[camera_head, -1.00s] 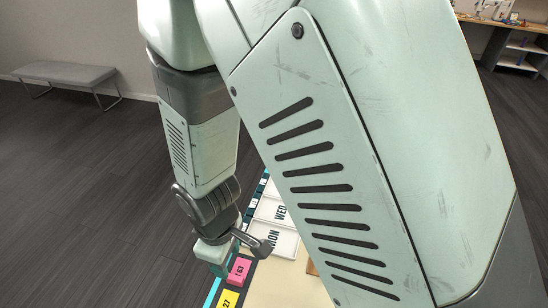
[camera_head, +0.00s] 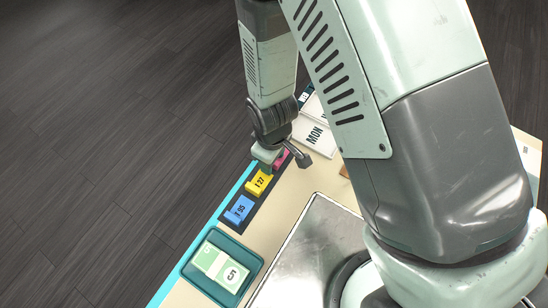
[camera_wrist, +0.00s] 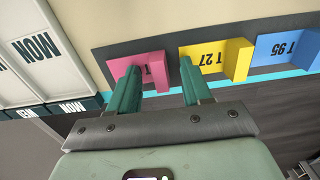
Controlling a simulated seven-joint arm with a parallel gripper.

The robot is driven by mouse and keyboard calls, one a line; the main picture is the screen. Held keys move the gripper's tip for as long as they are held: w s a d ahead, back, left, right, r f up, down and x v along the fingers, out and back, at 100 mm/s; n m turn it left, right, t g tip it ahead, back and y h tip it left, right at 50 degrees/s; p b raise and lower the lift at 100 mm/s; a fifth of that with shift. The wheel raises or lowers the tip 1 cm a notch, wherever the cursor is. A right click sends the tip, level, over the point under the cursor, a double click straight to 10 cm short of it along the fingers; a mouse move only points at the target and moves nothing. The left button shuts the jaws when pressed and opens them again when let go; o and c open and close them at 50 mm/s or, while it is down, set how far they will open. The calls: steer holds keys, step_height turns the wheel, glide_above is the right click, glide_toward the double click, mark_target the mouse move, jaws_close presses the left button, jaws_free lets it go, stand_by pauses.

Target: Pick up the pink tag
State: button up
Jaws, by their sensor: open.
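The pink tag (camera_wrist: 138,63) lies on a dark strip at the table's edge, left of the yellow tag (camera_wrist: 218,58) in the wrist view. In the head view the pink tag (camera_head: 281,158) is mostly hidden behind my gripper (camera_head: 268,165). In the wrist view my gripper (camera_wrist: 158,82) is open, with nothing held. Its left finger overlaps the pink tag in the picture and its right finger overlaps the near edge of the yellow tag. I cannot tell whether either finger touches a tag.
A blue tag (camera_head: 239,208) lies beyond the yellow one on the dark strip (camera_wrist: 110,60). A white tray marked MON (camera_head: 315,134) is on the other side. A metal plate (camera_head: 302,262) lies inward.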

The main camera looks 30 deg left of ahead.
steer(key=shift+c, duration=0.3)
jaws_close()
steer(key=shift+r, duration=0.1)
step_height(320, 180, up, 15)
stand_by(1.1)
